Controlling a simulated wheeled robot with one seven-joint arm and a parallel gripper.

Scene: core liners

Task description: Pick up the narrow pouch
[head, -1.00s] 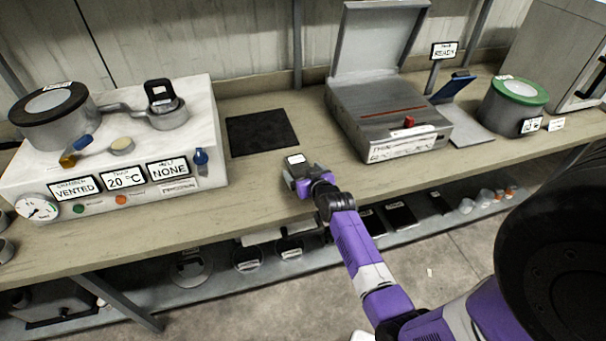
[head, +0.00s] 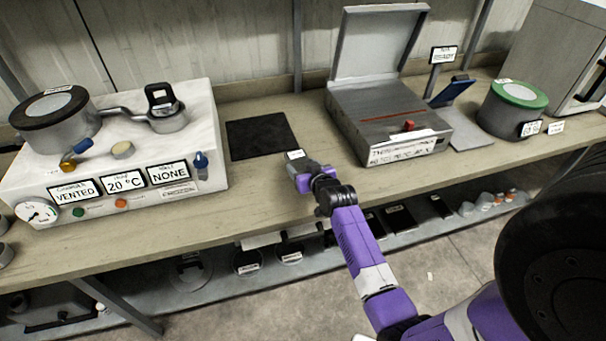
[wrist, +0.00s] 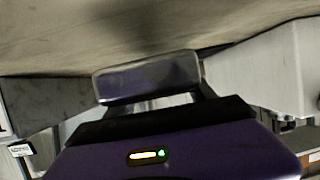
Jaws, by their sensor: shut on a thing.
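My gripper (head: 299,170) is over the front part of the bench, just in front of the black mat. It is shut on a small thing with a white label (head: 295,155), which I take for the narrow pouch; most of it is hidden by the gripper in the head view. In the wrist view a flat, greyish, shiny piece (wrist: 150,78) sits across the gripper's end; I cannot tell whether it is the pouch. Whether the pouch touches the bench is not clear.
A black mat (head: 261,138) lies bare behind my gripper. A white console with gauge and labels (head: 105,165) stands left. A lower shelf (head: 215,285) holds several items.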

